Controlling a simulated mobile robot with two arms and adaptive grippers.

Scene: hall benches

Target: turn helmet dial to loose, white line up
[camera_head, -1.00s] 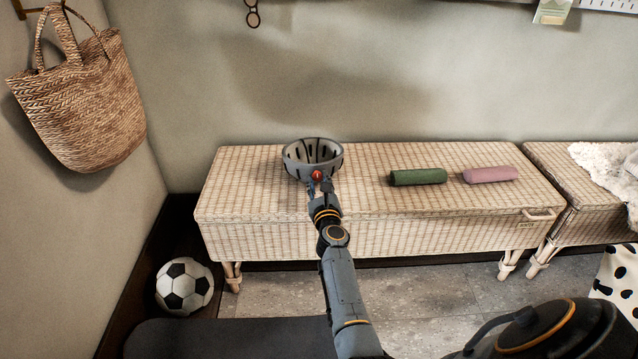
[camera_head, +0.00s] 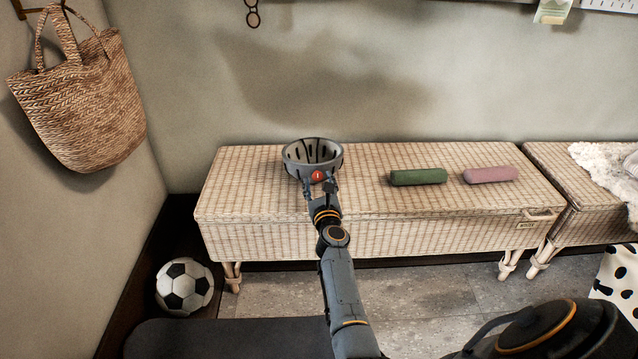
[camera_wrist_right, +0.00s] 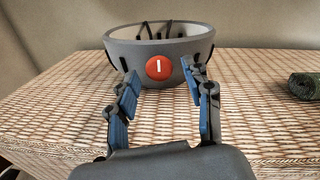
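The grey helmet (camera_head: 296,165) sits upside down on the wicker bench, its open bowl facing up. The round red dial (camera_head: 318,176) is on its near side. In the right wrist view the dial (camera_wrist_right: 158,68) carries a short white line that stands about upright. My right gripper (camera_head: 319,184) is in front of the dial. In the right wrist view its blue-padded fingers (camera_wrist_right: 160,76) are spread apart, one on each side of the dial, with visible gaps and nothing held. My left gripper is not in view.
The wicker bench (camera_head: 260,232) also holds a green roll (camera_head: 418,177) and a pink roll (camera_head: 490,175) right of the helmet. A football (camera_head: 184,286) lies on the floor at left. A woven bag (camera_head: 80,95) hangs on the left wall. Bench space between helmet and green roll is clear.

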